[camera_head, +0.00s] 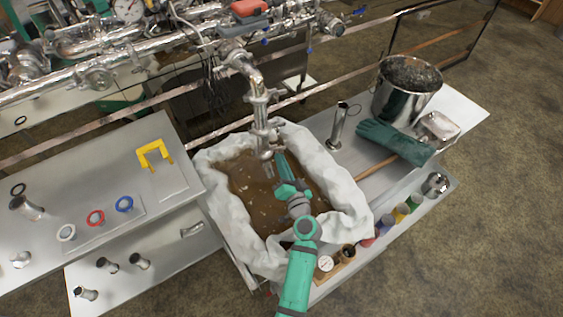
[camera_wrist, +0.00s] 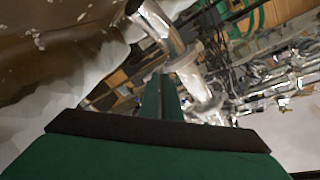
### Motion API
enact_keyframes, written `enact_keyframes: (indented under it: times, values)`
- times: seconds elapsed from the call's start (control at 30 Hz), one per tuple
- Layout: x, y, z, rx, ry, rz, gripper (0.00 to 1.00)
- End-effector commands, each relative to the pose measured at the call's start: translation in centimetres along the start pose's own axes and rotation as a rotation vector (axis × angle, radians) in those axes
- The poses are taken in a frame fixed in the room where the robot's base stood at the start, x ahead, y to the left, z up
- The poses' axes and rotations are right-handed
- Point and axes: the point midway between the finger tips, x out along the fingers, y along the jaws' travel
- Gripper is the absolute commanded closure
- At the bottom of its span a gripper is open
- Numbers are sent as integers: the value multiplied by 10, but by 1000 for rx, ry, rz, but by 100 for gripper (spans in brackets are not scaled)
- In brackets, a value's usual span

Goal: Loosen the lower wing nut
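A shiny vertical pipe (camera_head: 260,118) comes down over a basin and carries clamp joints, an upper one (camera_head: 262,96) and a lower one (camera_head: 266,150). The wing nuts are too small to make out. My gripper (camera_head: 281,160) is just right of the pipe's lower end, its narrow green fingers pointing up toward it. In the wrist view the fingers (camera_wrist: 161,92) appear as one narrow wedge, with the pipe (camera_wrist: 160,28) and a flanged joint (camera_wrist: 185,58) beyond and to the right. I cannot tell whether the fingers touch the joint or have a gap.
A basin with a crumpled white liner (camera_head: 225,215) and brown liquid lies under my arm. A metal pot (camera_head: 405,90), green gloves (camera_head: 395,140) and a steel cylinder (camera_head: 338,125) stand at right.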

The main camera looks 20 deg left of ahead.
Motion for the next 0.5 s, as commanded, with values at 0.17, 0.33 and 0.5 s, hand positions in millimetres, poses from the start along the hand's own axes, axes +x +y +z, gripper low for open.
enact_keyframes:
  times: [0.17, 0.33, 0.5]
  values:
    - [0, 0, 0, -41, 0, 0, 100]
    - [0, 0, 0, -132, 0, 0, 100]
    - [0, 0, 0, -254, 1, 0, 100]
